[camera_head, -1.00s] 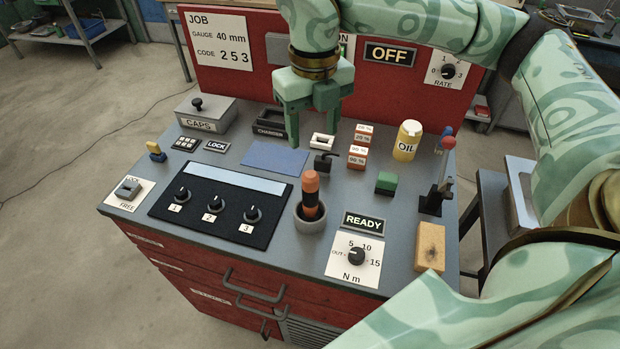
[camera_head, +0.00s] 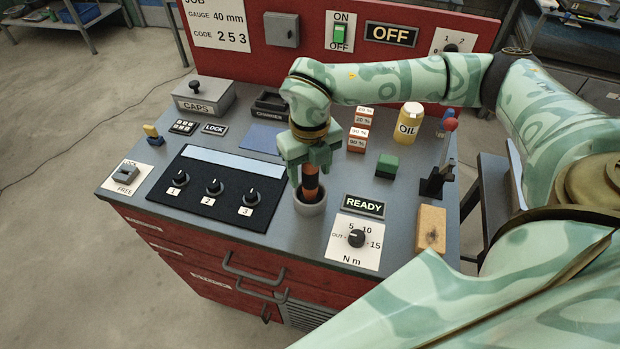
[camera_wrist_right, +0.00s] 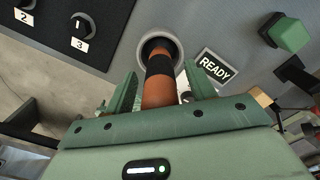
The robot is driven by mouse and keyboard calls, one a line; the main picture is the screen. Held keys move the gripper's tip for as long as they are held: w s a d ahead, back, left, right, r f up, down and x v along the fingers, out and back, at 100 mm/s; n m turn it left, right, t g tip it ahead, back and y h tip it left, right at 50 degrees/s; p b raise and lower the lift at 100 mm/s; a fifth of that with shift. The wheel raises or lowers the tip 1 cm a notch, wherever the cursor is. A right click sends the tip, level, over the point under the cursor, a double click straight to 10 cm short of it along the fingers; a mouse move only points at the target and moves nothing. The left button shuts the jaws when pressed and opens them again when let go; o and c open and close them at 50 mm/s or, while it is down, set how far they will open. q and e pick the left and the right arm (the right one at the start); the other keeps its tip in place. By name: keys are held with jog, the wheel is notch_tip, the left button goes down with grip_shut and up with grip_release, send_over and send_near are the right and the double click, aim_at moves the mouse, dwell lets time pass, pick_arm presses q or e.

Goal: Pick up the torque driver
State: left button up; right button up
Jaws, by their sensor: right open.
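The torque driver (camera_head: 311,182), with an orange and black handle, stands upright in a round grey holder (camera_head: 310,207) near the front of the bench top. My right gripper (camera_head: 309,178) is over the driver, pointing down, with its fingers on either side of the handle. In the right wrist view the driver (camera_wrist_right: 159,78) lies between the two open fingers (camera_wrist_right: 160,92), and its lower end goes into the grey holder (camera_wrist_right: 152,45). The top of the handle is hidden behind the gripper body. My left gripper is not in view.
A dark panel with several knobs (camera_head: 217,190) lies left of the holder. Right of it are the READY sign (camera_head: 363,206), a torque dial (camera_head: 356,238), a green block (camera_head: 387,166) and a wooden block (camera_head: 431,229). An oil bottle (camera_head: 408,124) and labelled blocks (camera_head: 358,131) stand behind.

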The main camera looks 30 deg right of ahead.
jog(key=shift+f, duration=0.1)
grip_shut()
